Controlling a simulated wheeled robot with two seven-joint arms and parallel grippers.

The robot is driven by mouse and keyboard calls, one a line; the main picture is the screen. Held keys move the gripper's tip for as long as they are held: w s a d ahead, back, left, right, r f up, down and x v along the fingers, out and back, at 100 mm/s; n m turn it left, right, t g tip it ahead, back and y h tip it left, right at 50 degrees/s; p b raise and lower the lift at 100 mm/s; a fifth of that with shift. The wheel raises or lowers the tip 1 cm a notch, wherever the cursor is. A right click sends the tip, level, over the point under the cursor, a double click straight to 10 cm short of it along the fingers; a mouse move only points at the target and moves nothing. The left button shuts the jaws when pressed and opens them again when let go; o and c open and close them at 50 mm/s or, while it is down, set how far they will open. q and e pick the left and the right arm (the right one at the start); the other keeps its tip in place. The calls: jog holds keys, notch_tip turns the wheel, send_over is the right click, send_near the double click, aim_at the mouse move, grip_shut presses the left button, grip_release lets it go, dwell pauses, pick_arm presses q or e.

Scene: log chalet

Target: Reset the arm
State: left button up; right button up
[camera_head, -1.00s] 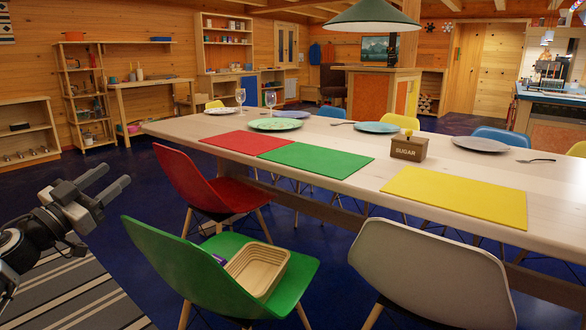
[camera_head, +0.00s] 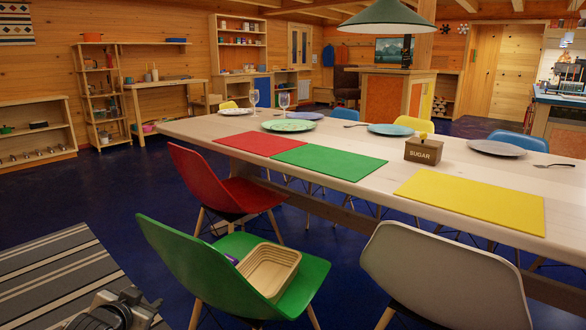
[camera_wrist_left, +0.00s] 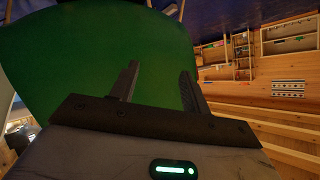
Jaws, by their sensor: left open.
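My left gripper (camera_head: 125,312) shows in part at the bottom left of the head view, over the striped rug and left of the green chair (camera_head: 190,255). In the left wrist view, the two dark fingers of my left gripper (camera_wrist_left: 158,82) stand apart with nothing between them. The green surface behind them (camera_wrist_left: 65,70) looks like the chair. I cannot tell the distance between the fingers and the chair. My right gripper is in neither view.
A wooden tray (camera_head: 268,268) sits on the green chair's seat. The long table (camera_head: 350,185) carries a sugar box (camera_head: 423,150), coloured mats, plates and glasses. A red chair (camera_head: 215,190) and a white chair (camera_head: 445,280) stand along it. The rug (camera_head: 55,275) and floor at left look clear.

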pick_arm(q)
jog(key=s+d+f+g+h, duration=0.1)
jog(key=s+d+f+h, duration=0.1)
jog(key=s+d+f, duration=0.35)
jog(key=s+d+f+g+h, duration=0.1)
jog(key=s+d+f, duration=0.1)
jog(key=s+d, duration=0.5)
jog(key=s+d+n+h+b, duration=0.1)
jog(key=s+d+h+b, duration=0.15)
jog(key=s+d, duration=1)
jog(key=s+a+r+p, duration=0.1)
jog(key=a+r+p, duration=0.1)
jog(key=r+p, duration=0.5)
jog(key=a+r+y+p, duration=0.1)
jog(key=a+r+p, duration=0.1)
jog(key=r+p, duration=0.5)
jog(key=p, duration=0.4)
jog(key=shift+s+r+n+p, duration=0.3)
jog(key=shift+s+r, duration=0.05)
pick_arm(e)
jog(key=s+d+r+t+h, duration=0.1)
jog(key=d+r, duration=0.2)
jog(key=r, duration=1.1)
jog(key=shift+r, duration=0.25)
